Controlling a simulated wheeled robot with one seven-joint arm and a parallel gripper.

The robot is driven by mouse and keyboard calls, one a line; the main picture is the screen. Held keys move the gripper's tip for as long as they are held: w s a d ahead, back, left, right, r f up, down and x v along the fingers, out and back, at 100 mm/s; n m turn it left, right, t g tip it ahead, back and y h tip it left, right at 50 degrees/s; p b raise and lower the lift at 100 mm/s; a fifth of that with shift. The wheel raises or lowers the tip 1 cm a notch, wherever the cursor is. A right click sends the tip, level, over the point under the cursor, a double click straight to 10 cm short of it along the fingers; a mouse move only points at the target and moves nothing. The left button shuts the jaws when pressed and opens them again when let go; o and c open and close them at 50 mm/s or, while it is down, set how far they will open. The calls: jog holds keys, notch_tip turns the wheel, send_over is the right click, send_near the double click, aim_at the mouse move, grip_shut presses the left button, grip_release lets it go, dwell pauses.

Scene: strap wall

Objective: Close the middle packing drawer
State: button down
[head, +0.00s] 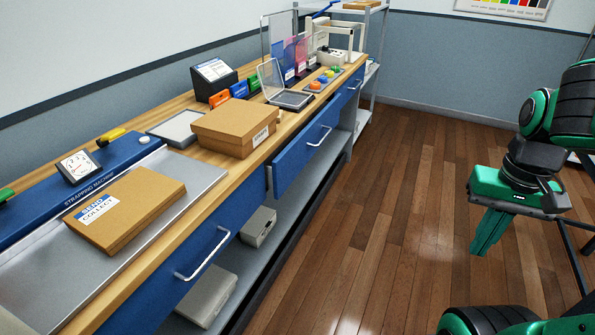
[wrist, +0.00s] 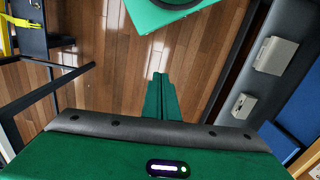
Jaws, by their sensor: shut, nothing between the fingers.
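The middle packing drawer (head: 298,160) is a blue drawer under the wooden bench, with a silver bar handle (head: 319,136). Its front stands out a little from the bench, so it looks partly open; how far is hard to tell. My green gripper (head: 485,248) hangs over the floor on the right, well apart from the drawer, with its fingers pointing down. In the wrist view my gripper (wrist: 160,76) shows its fingers together and empty above the floor.
A near blue drawer (head: 165,265) and a far blue drawer (head: 347,92) flank it. Grey boxes (head: 258,227) sit on the lower shelf. A cardboard box (head: 225,130) and a closed parcel (head: 135,212) lie on the bench. The wooden floor (head: 400,190) between bench and gripper is clear.

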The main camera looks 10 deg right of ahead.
jog(key=t+y, duration=0.9)
jog(key=y, duration=0.2)
send_near(291, 169)
jog(key=shift+m, duration=0.4)
jog(key=x, duration=0.4)
jog(key=shift+w+a+f, duration=0.15)
jog(key=shift+a+f, duration=0.1)
jog(key=shift+f, duration=0.2)
jog(key=shift+w+a+y, duration=0.3)
jog(key=shift+w+a, duration=0.15)
jog(key=shift+a, duration=0.1)
jog(key=shift+w, duration=0.1)
